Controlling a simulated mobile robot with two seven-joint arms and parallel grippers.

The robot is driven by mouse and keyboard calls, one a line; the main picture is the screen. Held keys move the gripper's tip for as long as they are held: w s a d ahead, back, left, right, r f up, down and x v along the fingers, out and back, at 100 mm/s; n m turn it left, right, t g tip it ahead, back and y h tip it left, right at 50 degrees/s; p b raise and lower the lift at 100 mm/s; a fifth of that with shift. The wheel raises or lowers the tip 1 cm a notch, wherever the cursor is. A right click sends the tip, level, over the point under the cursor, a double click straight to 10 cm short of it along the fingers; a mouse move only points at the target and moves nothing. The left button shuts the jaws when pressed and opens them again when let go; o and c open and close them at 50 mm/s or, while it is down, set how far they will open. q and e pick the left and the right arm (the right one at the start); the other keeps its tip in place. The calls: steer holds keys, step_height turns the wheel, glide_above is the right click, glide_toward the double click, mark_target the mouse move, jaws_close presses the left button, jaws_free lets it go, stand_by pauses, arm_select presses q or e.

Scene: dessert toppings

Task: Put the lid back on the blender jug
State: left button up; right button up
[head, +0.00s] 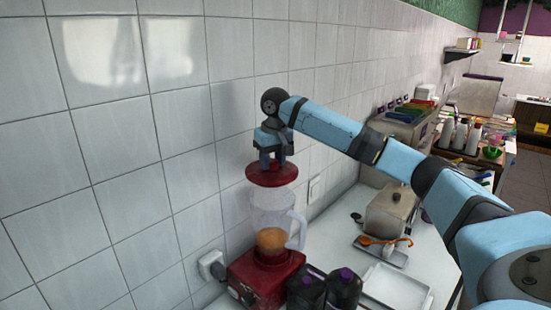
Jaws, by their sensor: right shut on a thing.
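The red lid (272,177) is held level above the blender jug. My right gripper (272,160) points down and is shut on the top of the lid. The clear blender jug (271,213) stands upright on its red base (262,276), with an orange-brown content in its lower part and a handle on the right. In the picture the lid is just above the jug's rim with a small gap; the exact depth alignment is hard to tell. My left gripper is not in view.
Two dark bottles (343,287) with purple caps stand right beside the blender base. A white tray (396,288) lies to their right. A metal container (391,210) and an orange spoon (378,241) are behind. The tiled wall (170,190) rises close on the left.

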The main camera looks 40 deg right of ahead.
steer(key=shift+a+f, duration=0.15)
steer(key=shift+f, duration=0.4)
step_height(320, 180, down, 4)
steer(key=shift+r, duration=0.25)
steer(key=shift+f, duration=0.75)
steer(key=shift+s+f, duration=0.1)
stand_by(1.2)
stand_by(0.4)
steer(key=o, duration=1.5)
steer(key=shift+r, duration=3.5)
